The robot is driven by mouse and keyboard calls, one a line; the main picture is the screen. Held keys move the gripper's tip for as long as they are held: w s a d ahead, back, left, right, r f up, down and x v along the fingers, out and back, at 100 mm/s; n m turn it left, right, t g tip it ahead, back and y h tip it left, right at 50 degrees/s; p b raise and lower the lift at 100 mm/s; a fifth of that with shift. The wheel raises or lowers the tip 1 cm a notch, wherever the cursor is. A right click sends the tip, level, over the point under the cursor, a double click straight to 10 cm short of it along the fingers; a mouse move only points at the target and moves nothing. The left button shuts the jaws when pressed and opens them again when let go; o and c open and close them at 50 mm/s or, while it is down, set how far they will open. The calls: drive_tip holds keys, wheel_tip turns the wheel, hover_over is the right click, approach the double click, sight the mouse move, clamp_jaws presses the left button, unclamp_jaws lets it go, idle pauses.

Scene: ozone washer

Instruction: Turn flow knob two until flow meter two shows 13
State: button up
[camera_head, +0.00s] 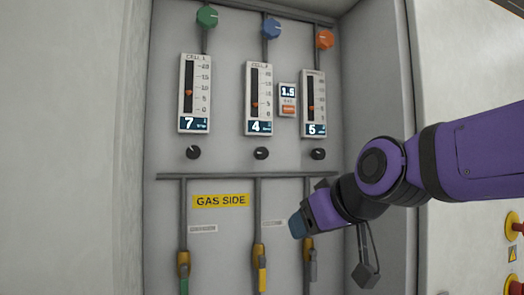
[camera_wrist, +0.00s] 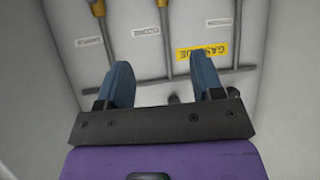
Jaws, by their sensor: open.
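Flow meter two (camera_head: 259,98) is the middle of three gauges in the head view; its display reads 4. Flow knob two (camera_head: 261,153) is the small black knob below it. My gripper (camera_head: 299,226) is below and to the right of this knob, apart from it, in front of the lower pipes. In the wrist view my gripper (camera_wrist: 164,76) shows two blue fingers spread apart with nothing held. A dark knob (camera_wrist: 174,99) shows between and beyond them, partly hidden; I cannot tell which one it is.
The left meter (camera_head: 194,93) reads 7 and the right meter (camera_head: 313,103) reads 5, with black knobs (camera_head: 193,152) and (camera_head: 318,154) below. A small display (camera_head: 287,92) reads 1.5.

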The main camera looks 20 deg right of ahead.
sight(263, 153)
drive_tip(key=w+a+r+t, duration=0.3)
drive_tip(key=w+r+t, duration=0.4)
drive_tip(key=r, duration=0.6)
drive_tip(key=shift+g+h, duration=0.3)
drive_tip(key=w, duration=1.1)
drive_tip(key=shift+a+f, duration=0.1)
drive_tip(key=c, duration=0.9)
